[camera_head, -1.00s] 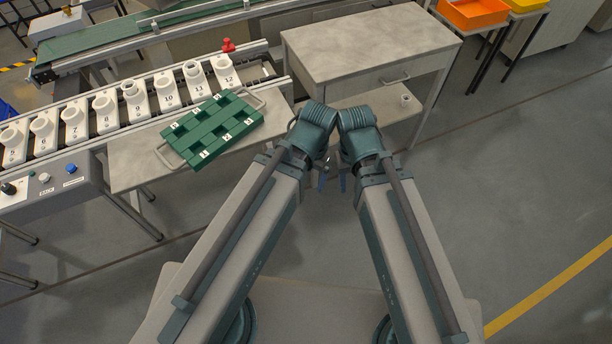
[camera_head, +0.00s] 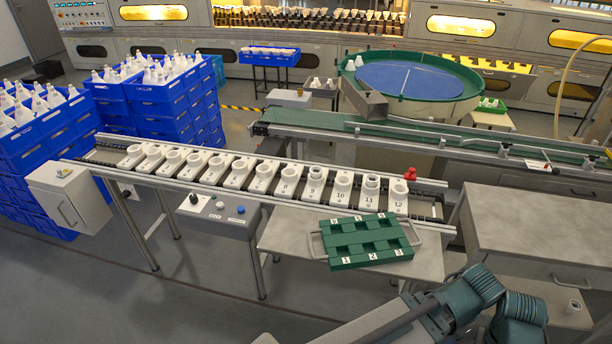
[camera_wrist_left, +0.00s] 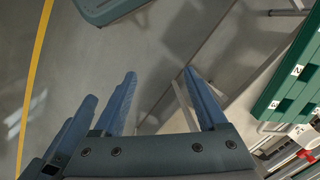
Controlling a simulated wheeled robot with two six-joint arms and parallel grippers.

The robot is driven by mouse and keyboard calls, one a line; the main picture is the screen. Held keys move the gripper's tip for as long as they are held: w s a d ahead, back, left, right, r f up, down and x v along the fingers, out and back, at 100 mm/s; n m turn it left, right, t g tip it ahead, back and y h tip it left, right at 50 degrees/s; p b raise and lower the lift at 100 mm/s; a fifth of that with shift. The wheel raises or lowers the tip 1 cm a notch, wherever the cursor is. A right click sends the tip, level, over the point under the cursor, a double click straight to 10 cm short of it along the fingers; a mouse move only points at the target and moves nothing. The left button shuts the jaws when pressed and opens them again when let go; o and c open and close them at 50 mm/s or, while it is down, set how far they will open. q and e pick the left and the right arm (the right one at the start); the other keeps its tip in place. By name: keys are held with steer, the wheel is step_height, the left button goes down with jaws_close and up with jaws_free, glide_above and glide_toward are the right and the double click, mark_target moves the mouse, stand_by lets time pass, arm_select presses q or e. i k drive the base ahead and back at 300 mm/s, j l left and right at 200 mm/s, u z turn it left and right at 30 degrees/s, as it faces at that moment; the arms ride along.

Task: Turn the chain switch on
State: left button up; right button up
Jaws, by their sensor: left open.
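The control panel (camera_head: 222,212) hangs on the front of the numbered conveyor in the head view. It carries a black rotary knob (camera_head: 194,198), a white button (camera_head: 219,205) and a blue button (camera_head: 240,209). Its labels are too small to read, so I cannot tell which control is the chain switch. My left gripper (camera_wrist_left: 166,95) is open and empty over the floor in the left wrist view, away from the panel. My right gripper is hidden in the head view; blue finger-like parts (camera_wrist_left: 72,128) at the left of the wrist view may belong to it.
White numbered holders (camera_head: 288,181) line the conveyor. A green tray (camera_head: 365,247) lies on the grey side table (camera_head: 290,238); a red button (camera_head: 410,173) sits behind. A grey cabinet (camera_head: 530,225) stands right. Blue crates (camera_head: 165,105) stack at left. Floor before the panel is clear.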

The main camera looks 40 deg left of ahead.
mark_target(193, 198)
steer(key=u, duration=2.3)
